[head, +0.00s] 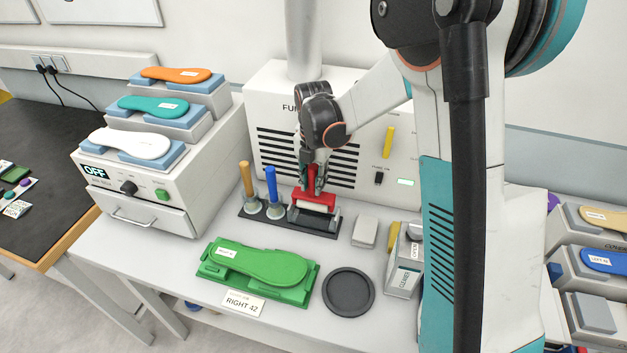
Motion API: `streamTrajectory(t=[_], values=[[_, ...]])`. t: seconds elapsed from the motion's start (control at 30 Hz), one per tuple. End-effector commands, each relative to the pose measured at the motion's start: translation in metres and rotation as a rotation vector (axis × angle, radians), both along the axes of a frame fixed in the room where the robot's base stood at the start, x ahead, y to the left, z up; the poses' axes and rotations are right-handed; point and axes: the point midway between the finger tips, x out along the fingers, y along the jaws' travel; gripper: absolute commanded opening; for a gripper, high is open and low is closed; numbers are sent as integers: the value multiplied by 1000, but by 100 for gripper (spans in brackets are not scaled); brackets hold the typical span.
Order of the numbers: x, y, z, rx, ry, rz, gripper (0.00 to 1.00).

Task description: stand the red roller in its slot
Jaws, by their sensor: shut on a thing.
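The red roller (314,197) has a red frame and handle and a pale cylinder. It is at the right part of the dark tool rack (278,223), by the slot beside the two round holders. My gripper (312,178) is above it, shut on its red handle. The roller looks upright, with its cylinder low over or in the slot. I cannot tell whether it rests on the rack's base. My gripper's fingers partly hide the handle.
Orange-handled (246,180) and blue-handled (271,185) tools stand left in the rack. A green insole (260,264) on its jig, a dark round dish (348,292) and a grey block (365,231) lie in front. The white fume unit (270,95) stands close behind.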

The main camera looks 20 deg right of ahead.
Motion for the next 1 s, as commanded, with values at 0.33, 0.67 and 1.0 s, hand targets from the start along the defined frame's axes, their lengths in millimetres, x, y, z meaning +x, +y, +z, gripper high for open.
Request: streamTrajectory(t=[0.33,0.67,1.0], values=[[0,0,-7,0,0,0,0],[0,0,-13,0,0,0,0],[0,0,-19,0,0,0,0]])
